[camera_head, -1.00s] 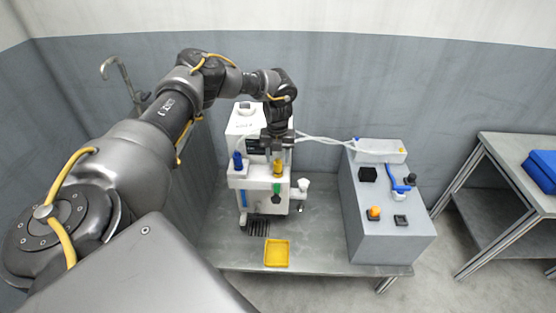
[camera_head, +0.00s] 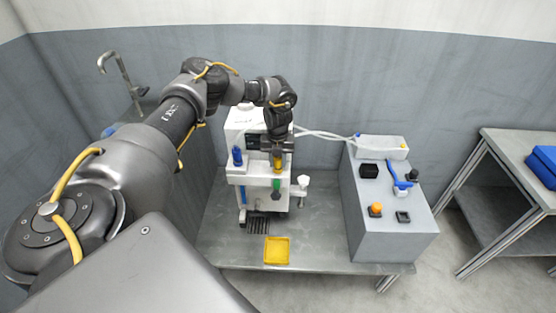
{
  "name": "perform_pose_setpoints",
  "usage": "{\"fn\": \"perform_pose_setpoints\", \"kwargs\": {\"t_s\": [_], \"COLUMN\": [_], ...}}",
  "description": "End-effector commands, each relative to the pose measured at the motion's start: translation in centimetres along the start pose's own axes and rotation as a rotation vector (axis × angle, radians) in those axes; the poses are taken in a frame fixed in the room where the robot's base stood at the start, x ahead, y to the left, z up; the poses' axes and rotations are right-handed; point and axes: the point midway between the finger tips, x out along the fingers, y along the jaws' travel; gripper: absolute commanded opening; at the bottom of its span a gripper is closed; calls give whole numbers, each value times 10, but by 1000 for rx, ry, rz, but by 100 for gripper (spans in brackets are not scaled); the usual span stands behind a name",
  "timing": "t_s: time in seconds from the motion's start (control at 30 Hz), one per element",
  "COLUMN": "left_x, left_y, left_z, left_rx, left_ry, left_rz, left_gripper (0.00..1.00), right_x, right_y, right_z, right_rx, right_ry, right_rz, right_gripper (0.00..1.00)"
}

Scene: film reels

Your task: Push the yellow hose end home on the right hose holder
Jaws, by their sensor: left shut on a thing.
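The yellow hose end (camera_head: 278,163) stands upright at the right front of the white machine (camera_head: 246,120), over the right hose holder. The holder is mostly hidden, so I cannot tell how deep the hose end sits. My left gripper (camera_head: 278,152) comes from above and is shut on the yellow hose end. The blue hose end (camera_head: 237,157) stands upright at the left holder, apart from my gripper. A green part (camera_head: 277,184) shows just below the yellow one. My right gripper is not in view.
A yellow tray (camera_head: 277,261) lies on the metal table (camera_head: 325,245) before the machine. A grey control box (camera_head: 390,235) with buttons and a blue-handled part (camera_head: 399,178) stands to the right. Pale hoses (camera_head: 325,135) run behind to it. Another table (camera_head: 500,215) is farther right.

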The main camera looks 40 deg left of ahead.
Motion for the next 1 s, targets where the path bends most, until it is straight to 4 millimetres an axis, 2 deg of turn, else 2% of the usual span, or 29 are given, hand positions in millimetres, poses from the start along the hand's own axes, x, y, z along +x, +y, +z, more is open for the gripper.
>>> {"fn": "perform_pose_setpoints", "kwargs": {"t_s": [0.23,0.43,0.5,0.57,0.67,0.77,1.0], "left_x": [-8,-34,-23,-21,-16,-9,4], "left_y": [0,-3,-9,-14,-24,-36,-66], "left_z": [0,-4,-14,-23,-40,-66,-151], "left_rx": [8,46,136,221,392,634,1462], "left_ry": [0,0,3,3,3,5,4], "left_rz": [0,-1,0,-1,-3,-4,-11], "left_gripper": [0,0,0,0,0,0,0], "right_x": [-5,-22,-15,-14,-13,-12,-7], "right_y": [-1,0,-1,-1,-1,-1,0], "right_z": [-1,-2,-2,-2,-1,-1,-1], "right_rx": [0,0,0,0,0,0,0], "right_ry": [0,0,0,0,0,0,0], "right_rz": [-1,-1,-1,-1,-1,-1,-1], "right_gripper": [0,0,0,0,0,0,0]}}
